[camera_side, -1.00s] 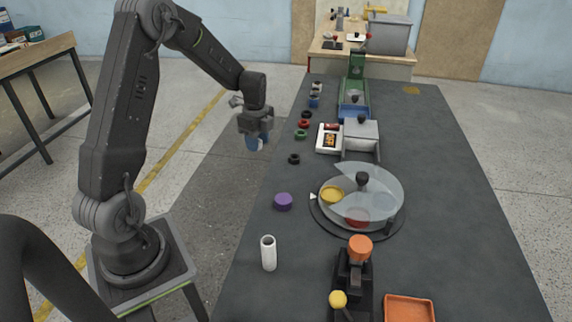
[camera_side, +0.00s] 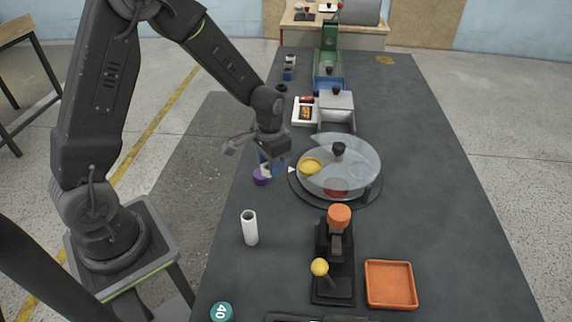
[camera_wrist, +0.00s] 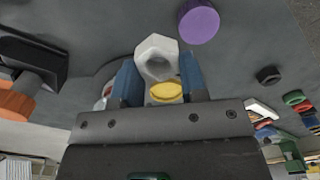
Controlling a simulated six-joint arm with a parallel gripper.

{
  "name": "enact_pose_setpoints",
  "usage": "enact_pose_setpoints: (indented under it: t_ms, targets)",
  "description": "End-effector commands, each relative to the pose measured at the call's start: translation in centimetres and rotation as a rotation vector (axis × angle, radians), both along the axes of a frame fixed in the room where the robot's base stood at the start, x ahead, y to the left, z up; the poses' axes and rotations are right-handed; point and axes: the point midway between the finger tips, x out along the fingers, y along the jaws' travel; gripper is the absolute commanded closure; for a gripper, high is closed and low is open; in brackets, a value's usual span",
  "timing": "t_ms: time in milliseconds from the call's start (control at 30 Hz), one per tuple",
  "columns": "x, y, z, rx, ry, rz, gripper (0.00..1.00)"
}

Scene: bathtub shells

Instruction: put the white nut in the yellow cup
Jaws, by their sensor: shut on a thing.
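The white nut (camera_wrist: 157,57) is held between the blue fingers of my gripper (camera_wrist: 162,80) in the wrist view. In the side view my gripper (camera_side: 270,165) is above the table's left edge, close to the purple disc and left of the turntable; the nut shows there only as a small pale patch. The yellow cup (camera_side: 311,166) stands on the left part of the round turntable (camera_side: 302,194), at the open gap of its clear cover (camera_side: 358,160). In the wrist view the yellow cup (camera_wrist: 166,91) shows between the fingers, beyond the nut.
The purple disc (camera_side: 262,177) is beside my gripper. The cover has a dark knob (camera_side: 338,149), with a red cup (camera_side: 336,187) beneath. A white tube (camera_side: 249,228), a black stand with orange top (camera_side: 339,217) and an orange tray (camera_side: 390,284) are nearer the camera.

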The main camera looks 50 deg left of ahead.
Motion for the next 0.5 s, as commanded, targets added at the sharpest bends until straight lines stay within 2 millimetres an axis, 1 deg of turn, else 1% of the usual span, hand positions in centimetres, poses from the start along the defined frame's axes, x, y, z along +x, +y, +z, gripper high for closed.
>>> enact_pose_setpoints:
  t_ms: [100,267,367,500]
  targets:
    - [-0.1,-0.4,-0.1,0.000,-0.001,0.028,0.83]
    - [-0.1,-0.5,0.3,0.000,-0.002,0.034,0.83]
    - [0.0,-0.4,1.6,0.001,-0.006,0.033,0.83]
    - [0.0,-0.4,4.3,0.001,-0.007,0.033,0.83]
